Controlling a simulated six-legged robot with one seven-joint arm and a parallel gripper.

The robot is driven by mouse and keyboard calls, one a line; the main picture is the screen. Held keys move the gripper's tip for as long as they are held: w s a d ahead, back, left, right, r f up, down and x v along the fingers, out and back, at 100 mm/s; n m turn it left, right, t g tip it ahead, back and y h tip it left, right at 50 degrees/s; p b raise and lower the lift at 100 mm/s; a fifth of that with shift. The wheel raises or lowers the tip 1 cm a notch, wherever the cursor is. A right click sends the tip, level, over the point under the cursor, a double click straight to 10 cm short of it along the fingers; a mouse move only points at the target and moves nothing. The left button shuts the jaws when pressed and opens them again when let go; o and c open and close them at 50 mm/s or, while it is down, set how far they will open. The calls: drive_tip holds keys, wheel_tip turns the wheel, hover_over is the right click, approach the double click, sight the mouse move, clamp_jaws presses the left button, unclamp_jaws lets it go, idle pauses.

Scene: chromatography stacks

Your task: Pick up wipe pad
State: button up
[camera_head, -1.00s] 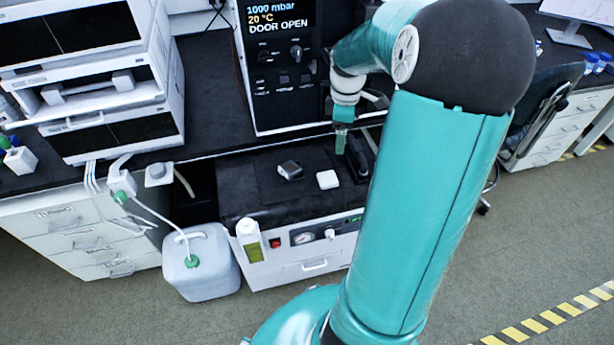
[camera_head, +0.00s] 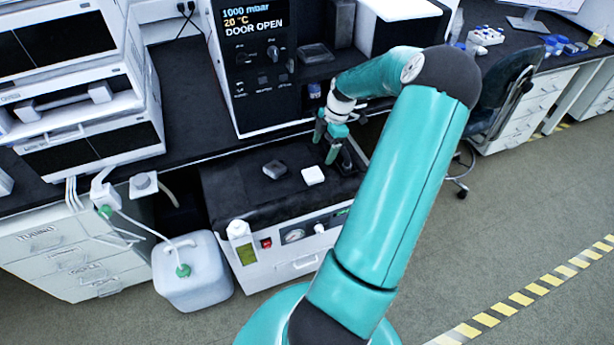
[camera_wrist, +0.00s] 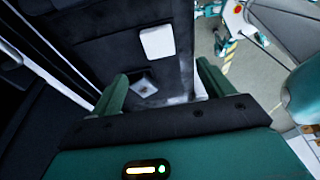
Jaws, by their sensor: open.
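A small white square, which looks like the wipe pad (camera_head: 313,175), lies flat on the black top of the low white unit (camera_head: 228,205). In the wrist view the pad (camera_wrist: 157,42) is beyond the fingertips, near the top middle. My gripper (camera_head: 326,143) is open and empty, its green fingers pointing down above the unit, behind and slightly right of the pad in the head view. In the wrist view the gripper's fingers (camera_wrist: 162,85) stand wide apart. The pad is not between them and nothing touches it.
A small dark grey object (camera_head: 274,169) lies left of the pad; it also shows in the wrist view (camera_wrist: 143,86). A dark upright item stands beside my gripper. Behind is the bench with the "DOOR OPEN" instrument (camera_head: 262,75).

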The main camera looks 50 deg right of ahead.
hover_over(313, 174)
drive_tip(key=s+d, duration=0.1)
drive_tip(key=d, duration=0.1)
drive_tip(key=f, duration=0.5)
drive_tip(key=shift+s, duration=0.2)
drive_tip(key=shift+f, duration=0.3)
drive_tip(key=shift+w+a+f, duration=0.15)
drive_tip(key=shift+a+f, duration=0.1)
drive_tip(key=shift+f, duration=0.2)
drive_tip(key=x, duration=0.4)
drive_tip(key=shift+w+f, duration=0.2)
drive_tip(key=c, duration=1.1)
drive_tip(key=shift+r, duration=0.1)
